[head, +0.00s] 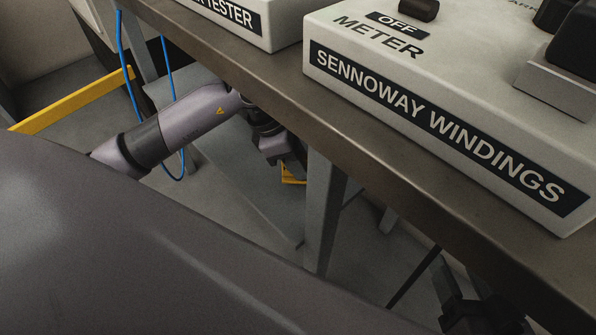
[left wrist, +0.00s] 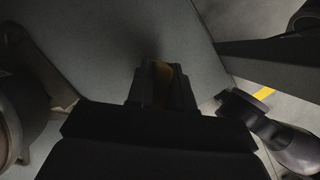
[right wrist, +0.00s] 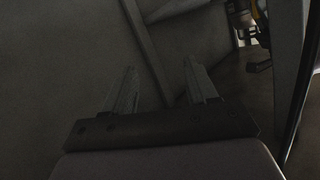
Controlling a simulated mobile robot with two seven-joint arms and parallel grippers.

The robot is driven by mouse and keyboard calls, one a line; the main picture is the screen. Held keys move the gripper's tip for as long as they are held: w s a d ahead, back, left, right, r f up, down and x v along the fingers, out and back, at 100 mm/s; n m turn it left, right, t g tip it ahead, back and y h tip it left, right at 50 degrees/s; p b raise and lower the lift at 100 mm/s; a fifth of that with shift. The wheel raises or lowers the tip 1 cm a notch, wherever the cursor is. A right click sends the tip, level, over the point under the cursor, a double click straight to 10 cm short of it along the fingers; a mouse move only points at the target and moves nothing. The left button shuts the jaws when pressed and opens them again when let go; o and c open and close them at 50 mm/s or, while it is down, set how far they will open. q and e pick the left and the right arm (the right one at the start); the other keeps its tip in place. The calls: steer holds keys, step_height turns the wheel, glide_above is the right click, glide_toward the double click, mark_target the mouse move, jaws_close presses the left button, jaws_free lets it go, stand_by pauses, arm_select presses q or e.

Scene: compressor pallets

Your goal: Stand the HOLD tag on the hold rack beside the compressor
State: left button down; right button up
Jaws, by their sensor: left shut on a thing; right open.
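My left gripper (head: 286,160) is below the bench edge, beside the bench leg. In the left wrist view the left gripper (left wrist: 163,72) is shut on a small yellow piece (left wrist: 166,75), which I take for the HOLD tag; no lettering shows. A bit of the yellow tag (head: 292,180) also shows below the gripper in the head view, the rest hidden by fingers and leg. My right gripper (right wrist: 165,85) is open and empty in the right wrist view, its fingers well apart. I cannot make out the compressor or the hold rack in any view.
The steel bench (head: 340,140) crosses above the left gripper, with its leg (head: 322,215) just right. On it stand the winding meter box (head: 440,110) and a tester box (head: 240,18). A blue cable (head: 122,55) hangs left, near a yellow bar (head: 75,100).

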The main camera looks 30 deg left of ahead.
mark_target(287, 178)
arm_select(q)
step_height(287, 178, down, 3)
steer(key=shift+b, duration=0.6)
arm_select(e)
steer(key=shift+s+d+n+t, duration=0.2)
steer(key=shift+d+n+t, duration=0.1)
steer(key=shift+d, duration=0.2)
arm_select(q)
steer(key=shift+f, duration=0.1)
steer(key=c, duration=1)
jaws_free()
arm_select(e)
steer(key=shift+r, duration=0.1)
